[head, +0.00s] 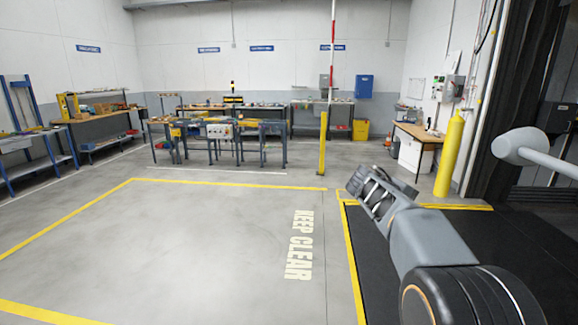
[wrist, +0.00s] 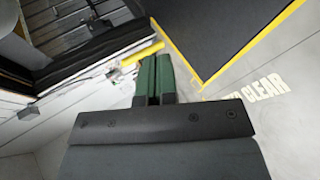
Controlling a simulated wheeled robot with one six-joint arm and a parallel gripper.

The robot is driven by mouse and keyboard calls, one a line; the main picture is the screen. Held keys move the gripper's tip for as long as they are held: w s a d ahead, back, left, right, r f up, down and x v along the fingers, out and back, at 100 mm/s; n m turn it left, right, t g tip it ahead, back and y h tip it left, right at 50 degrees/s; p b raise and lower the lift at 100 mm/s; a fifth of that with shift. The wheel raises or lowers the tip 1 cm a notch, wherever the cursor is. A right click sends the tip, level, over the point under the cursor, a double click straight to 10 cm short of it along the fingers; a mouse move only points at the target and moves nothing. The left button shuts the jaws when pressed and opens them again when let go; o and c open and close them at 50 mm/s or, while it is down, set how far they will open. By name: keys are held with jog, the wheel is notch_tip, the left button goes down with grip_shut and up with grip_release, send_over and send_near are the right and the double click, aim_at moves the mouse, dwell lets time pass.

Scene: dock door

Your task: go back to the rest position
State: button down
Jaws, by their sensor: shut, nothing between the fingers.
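My gripper (head: 354,184) is at the end of my arm, right of centre in the head view, held in the air over the edge of the dark dock plate. In the wrist view its two green-lined fingers (wrist: 154,76) lie together, shut, with nothing between them. My arm reaches in from the lower right of the head view. No object is touching the gripper.
The dark dock plate (head: 360,270) has a yellow edge line. The marked "KEEP CLEAR" floor (head: 200,240) is bare. A yellow bollard (head: 449,158) stands by the dock door at right. Workbenches (head: 222,130) stand farther back.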

jog(key=s+a+f+m+y, duration=0.1)
jog(key=s+a+f+y, duration=0.2)
jog(key=s, duration=0.5)
jog(key=s+a+f+m+y, duration=0.1)
jog(key=s+a+f+y, duration=0.3)
jog(key=s+a+f, duration=0.2)
jog(key=s+a+f+m+t+y, duration=0.1)
jog(key=s+a+f+y, duration=0.3)
jog(key=s+a, duration=0.3)
jog(key=shift+s+a+f, duration=0.15)
jog(key=shift+s+f, duration=0.55)
jog(key=shift+s, duration=1.5)
